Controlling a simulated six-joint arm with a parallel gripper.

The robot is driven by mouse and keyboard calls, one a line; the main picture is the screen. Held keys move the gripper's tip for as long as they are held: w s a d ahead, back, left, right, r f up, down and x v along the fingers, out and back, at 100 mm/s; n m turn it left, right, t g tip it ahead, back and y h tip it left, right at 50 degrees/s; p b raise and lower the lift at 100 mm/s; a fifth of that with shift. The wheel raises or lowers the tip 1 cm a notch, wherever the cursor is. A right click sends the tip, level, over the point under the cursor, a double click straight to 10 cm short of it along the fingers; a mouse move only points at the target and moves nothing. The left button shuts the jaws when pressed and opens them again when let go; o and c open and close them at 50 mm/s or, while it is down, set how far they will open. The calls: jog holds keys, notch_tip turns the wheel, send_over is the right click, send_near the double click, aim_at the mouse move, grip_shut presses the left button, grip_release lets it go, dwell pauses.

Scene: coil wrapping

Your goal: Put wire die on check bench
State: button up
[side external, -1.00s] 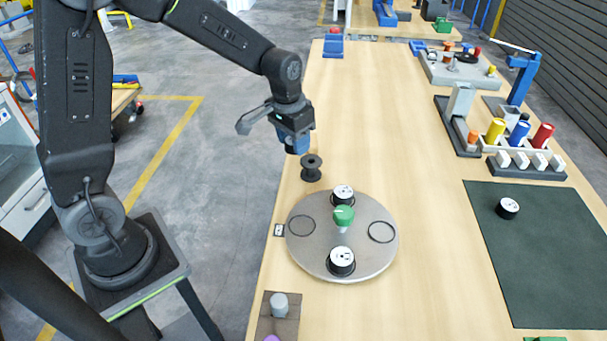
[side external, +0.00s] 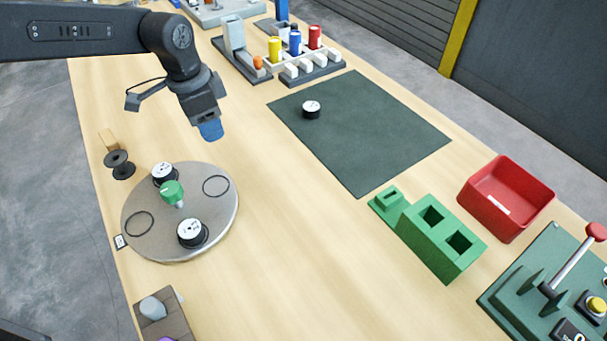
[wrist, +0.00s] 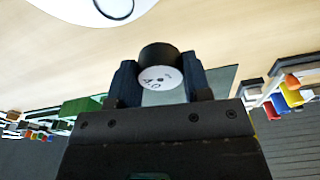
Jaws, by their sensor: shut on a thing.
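My gripper (side external: 210,130) hangs in the air beyond the turntable, with its blue fingers pointing down. In the wrist view (wrist: 158,72) the fingers are shut on a short black cylinder with a white printed face, which looks like the wire die (wrist: 160,80). Its white face is toward the wrist camera. In the side view the held die is hidden by the fingers. A dark green mat, probably the check bench (side external: 375,145), lies to the right of the gripper. One similar black and white die (side external: 311,109) stands on its far left part.
A round grey turntable (side external: 150,240) carries two similar dies (side external: 192,232), (side external: 163,174), a green knob (side external: 172,193) and two empty rings. A black spool (side external: 119,163) stands at the left.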

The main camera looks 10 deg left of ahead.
jog(key=s+d+m, duration=0.2)
jog(key=d+m, duration=0.1)
jog(key=d, duration=0.6)
send_over(317, 203)
jog(key=shift+m, duration=0.3)
jog(key=f, duration=0.6)
jog(key=shift+a+f, duration=0.1)
jog(key=shift+a, duration=0.15)
jog(key=shift+s+d+f, duration=0.1)
jog(key=shift+d+f, duration=0.05)
jog(key=shift+f, duration=1.95)
jog(key=shift+f, duration=0.1)
jog(key=shift+f, duration=0.1)
jog(key=o, duration=1.1)
